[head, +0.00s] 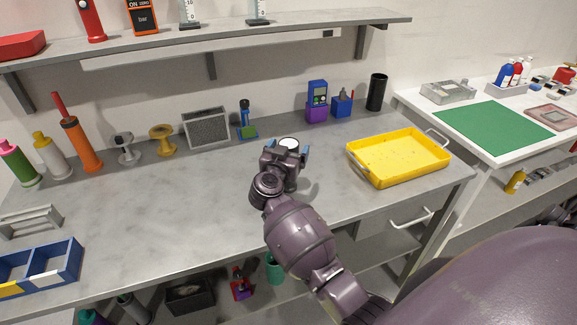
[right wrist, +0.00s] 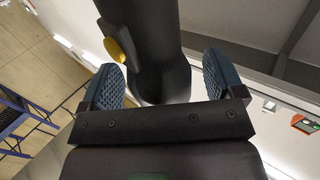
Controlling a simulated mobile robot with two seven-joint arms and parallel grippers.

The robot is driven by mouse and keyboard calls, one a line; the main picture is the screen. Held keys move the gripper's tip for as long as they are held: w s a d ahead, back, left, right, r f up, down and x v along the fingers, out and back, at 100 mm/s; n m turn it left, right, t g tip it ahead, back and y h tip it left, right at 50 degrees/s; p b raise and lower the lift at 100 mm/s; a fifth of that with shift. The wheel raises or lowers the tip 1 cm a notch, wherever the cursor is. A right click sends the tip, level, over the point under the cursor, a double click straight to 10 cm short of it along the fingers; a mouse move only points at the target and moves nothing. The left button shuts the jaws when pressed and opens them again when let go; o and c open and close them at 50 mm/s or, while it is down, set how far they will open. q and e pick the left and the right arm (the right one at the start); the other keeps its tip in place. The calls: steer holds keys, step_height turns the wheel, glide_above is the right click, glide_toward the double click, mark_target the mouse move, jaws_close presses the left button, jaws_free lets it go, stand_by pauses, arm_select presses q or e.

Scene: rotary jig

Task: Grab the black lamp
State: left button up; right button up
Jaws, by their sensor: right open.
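The black lamp (right wrist: 152,50) is a dark, round body with a yellow button on its side, large in the right wrist view. In the head view its pale round top (head: 289,144) shows at my right gripper (head: 286,151), over the grey bench; the rest is hidden behind the gripper. The two blue ridged fingers of the right gripper (right wrist: 164,84) are open, one on each side of the lamp, with gaps still showing. My left gripper is not in view.
A yellow tray (head: 398,158) lies right of my gripper on the grey bench (head: 140,220). A grey speaker-like box (head: 206,128) and a blue-green item (head: 246,122) stand behind left. A black cylinder (head: 377,92) stands at the back right.

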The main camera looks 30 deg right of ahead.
steer(key=shift+w+d, duration=0.1)
steer(key=shift+c, duration=0.3)
steer(key=c, duration=1.2)
steer(key=shift+r, duration=0.1)
steer(key=shift+c, duration=0.3)
